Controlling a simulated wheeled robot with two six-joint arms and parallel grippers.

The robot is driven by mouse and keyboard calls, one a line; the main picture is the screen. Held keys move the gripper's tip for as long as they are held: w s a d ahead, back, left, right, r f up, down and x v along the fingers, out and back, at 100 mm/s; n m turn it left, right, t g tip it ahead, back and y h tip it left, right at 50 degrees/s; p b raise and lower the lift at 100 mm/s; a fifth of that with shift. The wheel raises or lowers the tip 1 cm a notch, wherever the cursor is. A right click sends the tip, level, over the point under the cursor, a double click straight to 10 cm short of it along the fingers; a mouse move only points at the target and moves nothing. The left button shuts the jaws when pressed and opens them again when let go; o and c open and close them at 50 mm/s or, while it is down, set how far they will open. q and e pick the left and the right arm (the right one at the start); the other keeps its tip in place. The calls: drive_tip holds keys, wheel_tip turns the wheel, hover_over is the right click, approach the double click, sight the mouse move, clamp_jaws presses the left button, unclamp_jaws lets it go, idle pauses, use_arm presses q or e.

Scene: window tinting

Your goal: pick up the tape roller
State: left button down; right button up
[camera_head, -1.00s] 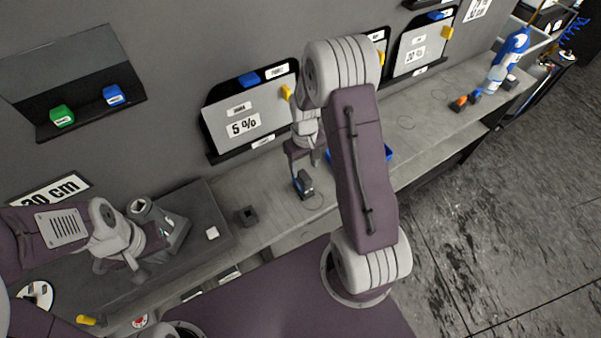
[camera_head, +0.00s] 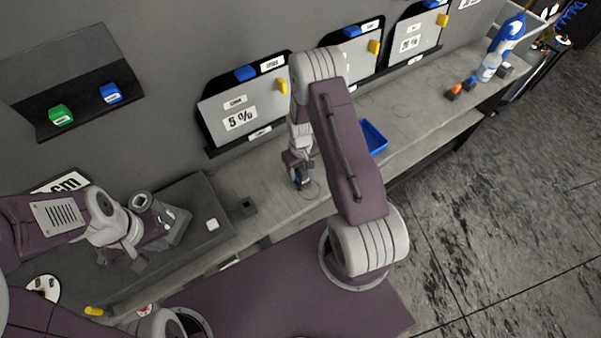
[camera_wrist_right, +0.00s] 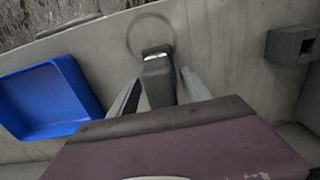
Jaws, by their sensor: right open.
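A dark grey tool with a pale strip at its far end, which looks like the tape roller (camera_wrist_right: 158,82), is on the grey bench by a thin ring outline. In the right wrist view it stands between the two fingers of my right gripper (camera_wrist_right: 161,77), which is open with a finger on each side. I cannot tell whether the fingers touch it. In the head view my right gripper (camera_head: 299,168) is low over the bench, and the tool (camera_head: 302,184) is mostly hidden under it. My left gripper (camera_head: 134,259) is at the left over a dark worktop; its jaws are unclear.
A blue tray (camera_head: 373,138) lies right of my right arm; it also shows in the right wrist view (camera_wrist_right: 45,98). A dark hollow block (camera_head: 247,206) stands to the left. Film panels (camera_head: 240,112) line the wall behind.

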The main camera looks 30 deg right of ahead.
drive_tip(key=shift+s+a+r, duration=0.1)
drive_tip(key=shift+s+r, duration=0.05)
drive_tip(key=shift+s, duration=0.05)
drive_tip(key=c, duration=1.2)
drive_tip(key=shift+w, duration=0.1)
clamp_jaws()
